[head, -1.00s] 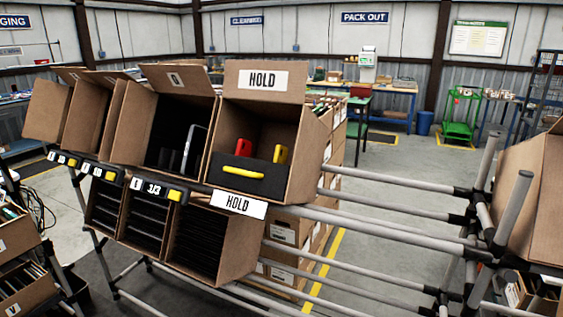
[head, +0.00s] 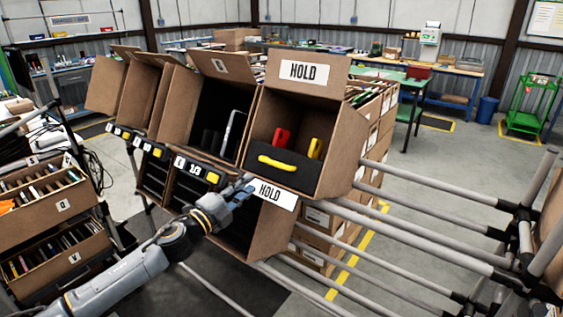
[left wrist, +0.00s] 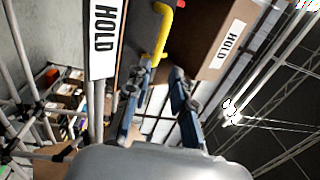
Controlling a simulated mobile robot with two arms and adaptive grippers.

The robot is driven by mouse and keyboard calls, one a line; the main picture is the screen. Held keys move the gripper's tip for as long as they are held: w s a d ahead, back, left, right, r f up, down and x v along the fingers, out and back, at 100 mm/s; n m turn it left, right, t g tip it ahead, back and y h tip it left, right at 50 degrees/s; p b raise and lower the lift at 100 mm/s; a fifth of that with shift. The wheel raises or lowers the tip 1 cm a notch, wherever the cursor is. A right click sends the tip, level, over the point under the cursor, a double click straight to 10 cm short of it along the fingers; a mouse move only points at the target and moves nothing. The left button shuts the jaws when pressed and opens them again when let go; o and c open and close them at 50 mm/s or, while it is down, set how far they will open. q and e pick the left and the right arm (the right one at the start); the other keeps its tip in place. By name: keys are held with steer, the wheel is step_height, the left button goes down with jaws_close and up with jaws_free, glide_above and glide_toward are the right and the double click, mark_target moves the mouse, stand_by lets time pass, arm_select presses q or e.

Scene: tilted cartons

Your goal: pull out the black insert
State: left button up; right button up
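The black insert (head: 283,175) sits at the front of the open carton marked HOLD (head: 348,150). It has a yellow handle (head: 277,163) across its front. A red item (head: 281,138) and a yellow item (head: 315,148) stand up behind it. My left gripper (head: 247,188) is below and left of the handle, near the white HOLD label on the rack. In the left wrist view, my left gripper (left wrist: 163,80) has its fingers apart with nothing held. The yellow handle (left wrist: 163,35) is just beyond the fingertips, and part of the insert (left wrist: 136,30) shows beside it.
The lower HOLD label (head: 270,193) hangs on the rack edge under the carton. A neighbouring carton (head: 218,115) stands close on the left, with more cartons below. Bare rack rails (head: 430,240) extend to the right. Bins of parts (head: 45,205) stand at the left.

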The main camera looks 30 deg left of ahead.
mark_target(275, 164)
arm_select(q)
steer(key=w+p, duration=0.1)
steer(key=w, duration=0.2)
steer(key=w+p, duration=0.1)
steer(key=w, duration=0.3)
steer(key=w+r+p, duration=0.1)
steer(key=w, duration=0.3)
steer(key=shift+d, duration=0.4)
steer(key=shift+w+d+p, duration=0.1)
steer(key=shift+w+p, duration=0.3)
steer(key=shift+w, duration=0.4)
jaws_close()
